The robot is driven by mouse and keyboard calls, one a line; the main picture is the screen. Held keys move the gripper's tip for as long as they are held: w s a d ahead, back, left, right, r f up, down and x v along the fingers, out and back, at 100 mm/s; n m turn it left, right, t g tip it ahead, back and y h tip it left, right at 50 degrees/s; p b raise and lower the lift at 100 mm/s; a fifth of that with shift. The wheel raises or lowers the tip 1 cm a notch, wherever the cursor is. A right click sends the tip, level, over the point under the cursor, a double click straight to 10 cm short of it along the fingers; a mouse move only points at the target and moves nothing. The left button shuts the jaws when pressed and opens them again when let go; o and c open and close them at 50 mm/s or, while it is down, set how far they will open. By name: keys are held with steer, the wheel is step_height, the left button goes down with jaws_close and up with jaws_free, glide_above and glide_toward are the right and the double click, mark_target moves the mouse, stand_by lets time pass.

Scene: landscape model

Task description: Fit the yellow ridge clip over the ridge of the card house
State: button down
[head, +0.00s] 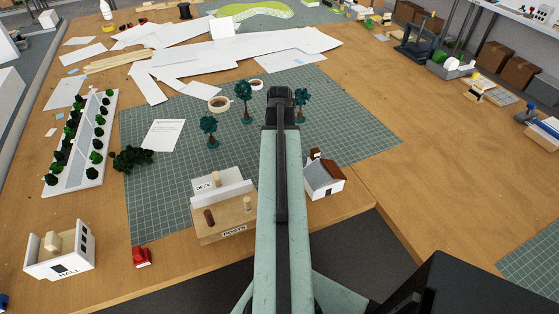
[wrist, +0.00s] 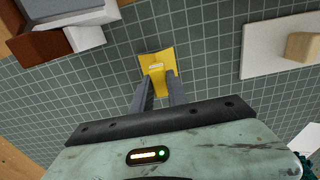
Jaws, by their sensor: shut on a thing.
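The yellow ridge clip (wrist: 157,62) is between the fingertips of my gripper (wrist: 158,80) in the wrist view, with the green cutting mat below it. My gripper is shut on its near end. Part of what looks like the card house (wrist: 42,38) shows at the upper left of the wrist view, apart from the clip. The head view does not show the clip or my gripper; my arm blocks the middle.
The DECK and POSTS stand (head: 222,208) is just left of my arm. Small model trees (head: 209,130) stand farther back on the cutting mat (head: 345,130). The HALL model (head: 60,250) is at the lower left. Free mat lies right of the trees.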

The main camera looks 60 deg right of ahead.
steer(key=shift+r, duration=0.3)
steer(key=shift+r+p, duration=1.7)
steer(key=shift+p, duration=0.25)
